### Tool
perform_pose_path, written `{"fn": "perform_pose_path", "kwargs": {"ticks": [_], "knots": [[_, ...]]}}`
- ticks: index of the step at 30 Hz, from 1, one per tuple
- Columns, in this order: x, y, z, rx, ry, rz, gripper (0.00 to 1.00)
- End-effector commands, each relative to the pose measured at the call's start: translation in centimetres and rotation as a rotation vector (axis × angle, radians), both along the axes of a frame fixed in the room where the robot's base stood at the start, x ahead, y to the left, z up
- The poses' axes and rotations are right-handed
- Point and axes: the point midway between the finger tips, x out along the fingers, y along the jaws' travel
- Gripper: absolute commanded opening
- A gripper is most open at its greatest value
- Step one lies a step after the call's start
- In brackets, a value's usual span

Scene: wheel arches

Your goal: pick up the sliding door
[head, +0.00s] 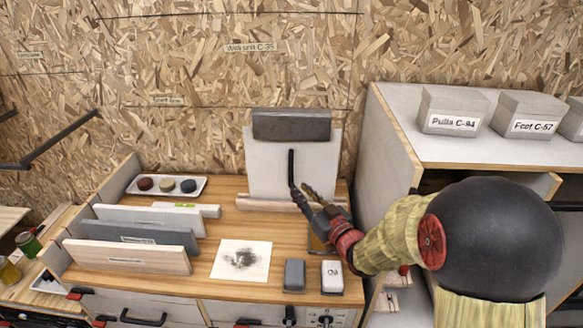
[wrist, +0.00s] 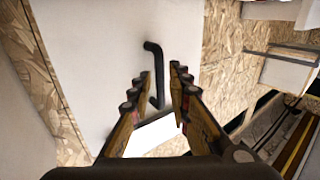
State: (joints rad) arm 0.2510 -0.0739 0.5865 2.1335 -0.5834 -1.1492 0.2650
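A pale grey upright panel with a dark bar handle, which I take for the sliding door (head: 265,160), stands at the back of the wooden bench. In the wrist view the pale panel (wrist: 95,60) fills the left and middle. Its dark handle (head: 291,168) also shows in the wrist view (wrist: 155,65). My gripper (head: 300,190) is in front of the panel's lower part, by the handle. In the wrist view my gripper (wrist: 163,85) is open, with the handle's lower part showing between its fingers. I cannot tell whether either finger touches it.
A dark grey block (head: 291,125) is at the panel's top. Upright boards (head: 140,237) stand at the bench's left. A tray (head: 190,187) with round samples, a stained sheet (head: 240,272) and small blocks (head: 294,275) lie on the bench. A cabinet (head: 385,125) stands close on the right.

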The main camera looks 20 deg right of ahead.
Motion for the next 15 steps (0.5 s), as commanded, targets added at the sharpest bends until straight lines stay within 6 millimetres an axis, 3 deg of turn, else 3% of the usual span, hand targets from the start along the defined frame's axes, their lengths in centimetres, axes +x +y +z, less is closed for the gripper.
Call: {"fn": "perform_pose_path", "kwargs": {"ticks": [8, 15], "knots": [[2.3, 0.7, -0.1, -0.001, 0.001, 0.001, 0.19], [5.6, 1.6, 0.0, -0.001, 0.002, 0.001, 0.19]]}}
